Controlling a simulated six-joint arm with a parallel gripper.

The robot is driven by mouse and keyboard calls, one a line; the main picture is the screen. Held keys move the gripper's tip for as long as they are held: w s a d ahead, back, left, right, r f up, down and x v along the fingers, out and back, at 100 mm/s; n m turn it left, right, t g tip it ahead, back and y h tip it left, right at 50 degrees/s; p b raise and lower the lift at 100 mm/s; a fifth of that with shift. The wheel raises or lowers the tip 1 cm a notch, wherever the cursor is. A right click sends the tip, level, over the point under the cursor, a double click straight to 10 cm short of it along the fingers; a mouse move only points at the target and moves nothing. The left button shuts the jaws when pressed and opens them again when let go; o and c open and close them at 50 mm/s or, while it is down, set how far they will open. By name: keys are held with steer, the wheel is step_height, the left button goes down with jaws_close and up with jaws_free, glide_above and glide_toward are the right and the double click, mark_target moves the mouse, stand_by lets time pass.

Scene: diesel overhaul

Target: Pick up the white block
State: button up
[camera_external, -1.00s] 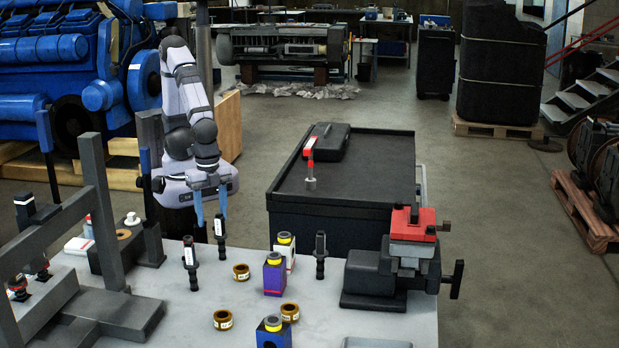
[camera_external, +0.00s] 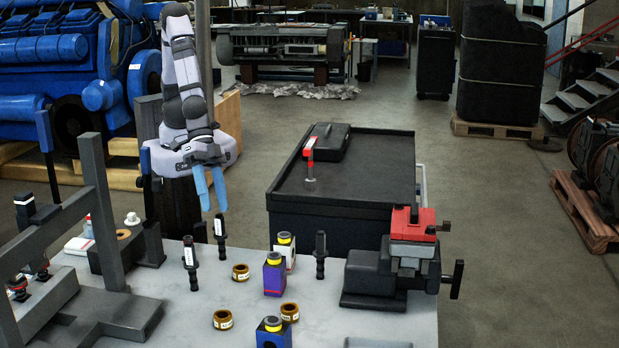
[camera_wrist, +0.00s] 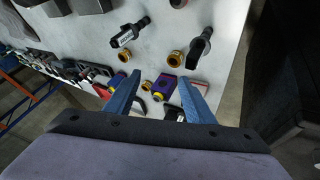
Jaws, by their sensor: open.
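The white block (camera_external: 289,251) with a yellow top stands upright on the grey table, just behind and to the right of a purple block (camera_external: 274,275). The purple block partly hides it. My gripper (camera_external: 213,205) has blue fingers, open and empty, pointing down at the table's far edge, to the left of the white block and above the table. In the wrist view the purple block (camera_wrist: 167,84) shows between the open fingers. A pale patch beside the right finger there is too small to identify.
Dark upright tools (camera_external: 190,262) and brown rings (camera_external: 240,272) stand around the blocks. A blue block (camera_external: 273,333) is in front. A black vise with a red top (camera_external: 412,224) stands to the right. A grey frame (camera_external: 100,190) fills the left. Free tabletop lies left of the rings.

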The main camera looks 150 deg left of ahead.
steer(key=w+a+f+m+t+h+b, duration=0.1)
steer(key=w+a+f+m+t+b, duration=0.15)
steer(key=w, duration=0.25)
steer(key=r+m+t+y+b, duration=0.15)
steer(key=m+t+b, duration=0.25)
steer(key=t, duration=0.4)
glide_above(281, 233)
steer(key=s, duration=0.3)
steer(key=shift+y, duration=0.35)
steer(key=shift+w+a+f+b, duration=0.15)
steer(key=shift+f+b, duration=0.75)
steer(key=shift+f, duration=1.25)
steer(key=shift+w+f+b, duration=0.1)
steer(key=shift+f+b, duration=0.8)
steer(key=shift+f, duration=1.2)
steer(key=w+b, duration=0.1)
steer(key=b, duration=0.4)
steer(key=shift+w+f+b, duration=0.2)
steer(key=shift+w+b, duration=0.1)
steer(key=shift+w, duration=0.1)
steer(key=shift+w+b, duration=0.2)
steer(key=shift+b, duration=0.85)
steer(key=shift+b, duration=0.45)
steer(key=shift+w+r+b, duration=0.15)
steer(key=shift+r+b, duration=0.1)
steer(key=shift+b, duration=0.5)
